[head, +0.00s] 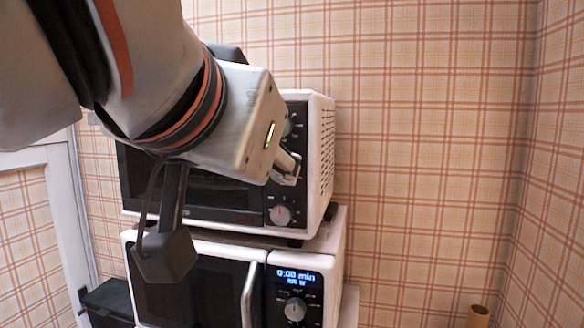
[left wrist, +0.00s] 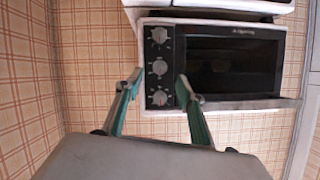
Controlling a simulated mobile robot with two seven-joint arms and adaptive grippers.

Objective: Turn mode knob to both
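The white toaster oven (head: 318,150) stands on top of a microwave, with a dark control panel on its right side in the head view. A lower knob (head: 282,214) and part of an upper knob (head: 289,125) show there; my left gripper (head: 291,170) hides the middle. The left wrist view is upside down and shows three knobs: one near the microwave (left wrist: 159,34), a middle one (left wrist: 159,67) and one farthest from it (left wrist: 159,97). My left gripper's fingers (left wrist: 157,84) are apart, in front of the panel around the middle and farthest knobs. Contact and knob labels are unclear.
The white microwave (head: 334,250) has a lit blue display (head: 298,276) and its own knob (head: 295,309). A tan cylinder (head: 478,316) stands at the lower right. A white door frame (head: 62,200) is at the left. Space right of the ovens looks clear.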

